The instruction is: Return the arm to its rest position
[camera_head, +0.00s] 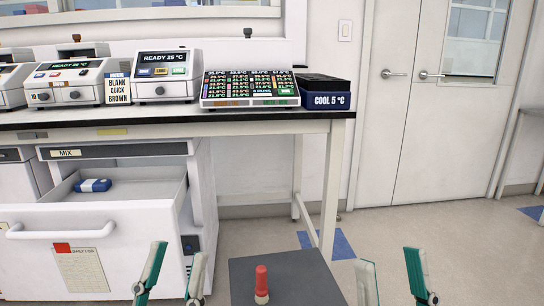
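My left gripper (172,281) is at the bottom of the head view, left of centre. Its two green-and-grey fingers stand apart with nothing between them. My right gripper (392,284) is at the bottom right, its fingers also apart and empty. Both point upward in the picture, in front of the bench and touching nothing visible. The arms behind the fingers are outside the picture, so their full pose is hidden.
A red-topped object (262,281) stands upright on a dark grey surface (300,272) between the grippers. The MIX drawer (80,222) is open, with a blue-and-white item (93,185) inside. Instruments and a COOL block (325,98) line the black benchtop (180,112). Floor at right is clear.

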